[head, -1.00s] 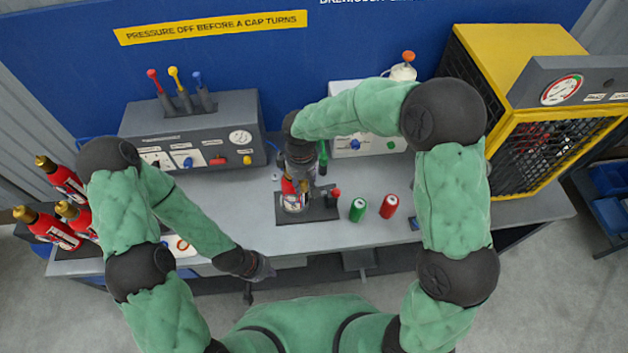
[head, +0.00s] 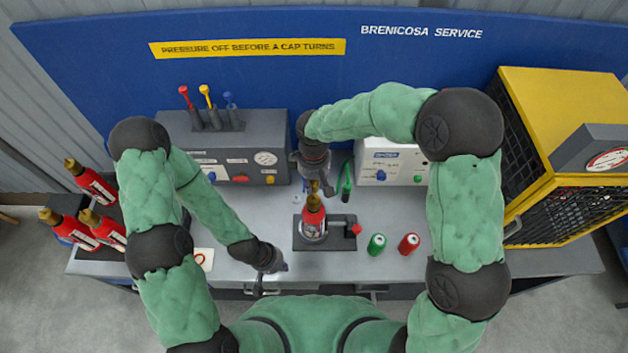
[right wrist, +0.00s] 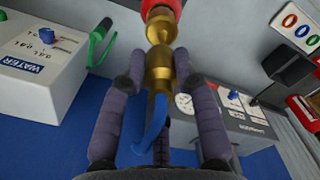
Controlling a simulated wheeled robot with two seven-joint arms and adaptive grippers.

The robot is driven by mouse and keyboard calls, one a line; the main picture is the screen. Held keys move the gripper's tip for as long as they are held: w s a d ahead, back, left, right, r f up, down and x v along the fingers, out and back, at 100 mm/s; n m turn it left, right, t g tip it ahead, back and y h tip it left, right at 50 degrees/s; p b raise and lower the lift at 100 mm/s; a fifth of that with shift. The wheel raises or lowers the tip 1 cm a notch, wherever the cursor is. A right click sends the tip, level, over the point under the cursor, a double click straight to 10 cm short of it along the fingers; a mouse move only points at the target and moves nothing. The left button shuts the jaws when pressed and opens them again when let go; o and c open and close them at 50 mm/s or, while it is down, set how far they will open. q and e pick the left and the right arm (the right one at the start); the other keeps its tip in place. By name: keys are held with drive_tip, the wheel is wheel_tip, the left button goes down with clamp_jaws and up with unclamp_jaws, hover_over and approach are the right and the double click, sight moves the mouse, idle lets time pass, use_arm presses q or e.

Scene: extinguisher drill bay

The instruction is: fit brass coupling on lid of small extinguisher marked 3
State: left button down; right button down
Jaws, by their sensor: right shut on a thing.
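A small red extinguisher (head: 313,222) with a brass top stands upright in a dark clamp stand (head: 341,222) on the bench. I cannot read its number. My right gripper (head: 318,187) is just behind and above its top. In the right wrist view, the gripper is shut on the brass coupling (right wrist: 158,68), with a blue hose (right wrist: 151,133) attached. The extinguisher's brass lid (right wrist: 161,22) lines up with the coupling's end; I cannot tell whether they touch. My left gripper (head: 272,279) is low at the bench's front edge, empty, its fingers apart.
Several red extinguishers (head: 97,185) stand at the left. A green can (head: 376,244) and a red can (head: 409,243) stand right of the clamp. A grey panel box (head: 270,135) and a white water unit (head: 393,165) stand behind. A yellow cage (head: 560,130) is at the right.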

sight(314, 192)
drive_tip(key=shift+f, duration=0.25)
drive_tip(key=shift+s+f+b, duration=0.25)
drive_tip(key=shift+f+b, duration=0.15)
drive_tip(key=shift+w+f+b, duration=0.15)
drive_tip(key=shift+f+b, duration=0.15)
drive_tip(key=shift+f, duration=0.35)
drive_tip(key=shift+f+b, duration=0.3)
drive_tip(key=shift+f, duration=0.15)
drive_tip(key=shift+f+b, duration=0.6)
drive_tip(key=shift+f, duration=0.15)
drive_tip(key=c, duration=0.9)
unclamp_jaws()
drive_tip(key=shift+o, duration=0.2)
